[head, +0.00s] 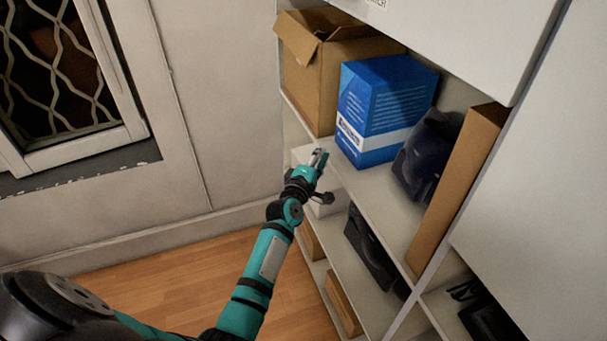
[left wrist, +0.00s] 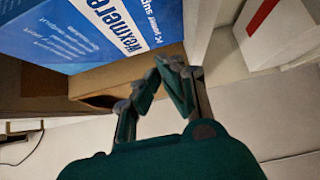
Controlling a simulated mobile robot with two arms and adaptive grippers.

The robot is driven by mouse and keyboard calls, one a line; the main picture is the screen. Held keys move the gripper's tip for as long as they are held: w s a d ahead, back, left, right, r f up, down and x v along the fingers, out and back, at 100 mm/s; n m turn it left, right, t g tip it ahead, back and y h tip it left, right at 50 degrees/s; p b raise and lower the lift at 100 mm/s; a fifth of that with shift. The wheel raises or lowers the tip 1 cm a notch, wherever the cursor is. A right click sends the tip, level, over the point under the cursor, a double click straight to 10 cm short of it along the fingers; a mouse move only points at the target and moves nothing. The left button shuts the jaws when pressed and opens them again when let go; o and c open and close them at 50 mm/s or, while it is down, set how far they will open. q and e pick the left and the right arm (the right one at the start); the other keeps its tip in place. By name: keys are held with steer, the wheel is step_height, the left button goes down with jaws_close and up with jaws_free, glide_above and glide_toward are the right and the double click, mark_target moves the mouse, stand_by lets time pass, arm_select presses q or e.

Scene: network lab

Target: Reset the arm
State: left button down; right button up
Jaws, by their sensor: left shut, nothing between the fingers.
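My left arm reaches from the lower left toward the shelf unit in the head view. My left gripper (head: 319,158) is shut and empty, just in front of the shelf edge near a blue box (head: 384,105). In the left wrist view, the left gripper's fingertips (left wrist: 168,72) meet close to each other with nothing between them. The blue box (left wrist: 95,30) with white lettering fills the upper left there. My right gripper shows in neither view.
An open cardboard box (head: 318,65) stands left of the blue box. A dark object (head: 425,150) and a tall brown box (head: 462,175) stand to its right. The lower shelf holds black equipment (head: 370,250). Wooden floor (head: 190,270) lies clear left of the shelves.

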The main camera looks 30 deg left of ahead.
arm_select(q)
steer(key=s, duration=0.7)
steer(key=s+d+f+m+g+h, duration=0.1)
steer(key=s+d+f+m+g, duration=0.3)
steer(key=f, duration=0.8)
steer(key=s+d+f+m+g+h, duration=0.1)
steer(key=s+d+f+m+g, duration=0.15)
steer(key=s+f, duration=0.6)
steer(key=s+d+f+m+g, duration=0.2)
steer(key=f+m, duration=0.2)
steer(key=f, duration=1)
steer(key=s+f+m+g, duration=0.45)
steer(key=s+f, duration=0.75)
steer(key=s, duration=0.3)
steer(key=s+a+f+m+g, duration=0.1)
steer(key=s+f+m+g, duration=0.1)
steer(key=s, duration=0.9)
steer(key=s+a+f+m+g, duration=0.1)
steer(key=s+f+m, duration=0.3)
steer(key=s, duration=0.7)
steer(key=shift+s+a+f+m+g, duration=0.3)
steer(key=shift+s+f+g, duration=0.15)
steer(key=shift+f, duration=0.35)
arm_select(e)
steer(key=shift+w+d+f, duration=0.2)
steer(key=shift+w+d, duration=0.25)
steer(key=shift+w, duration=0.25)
arm_select(q)
steer(key=shift+w, duration=0.15)
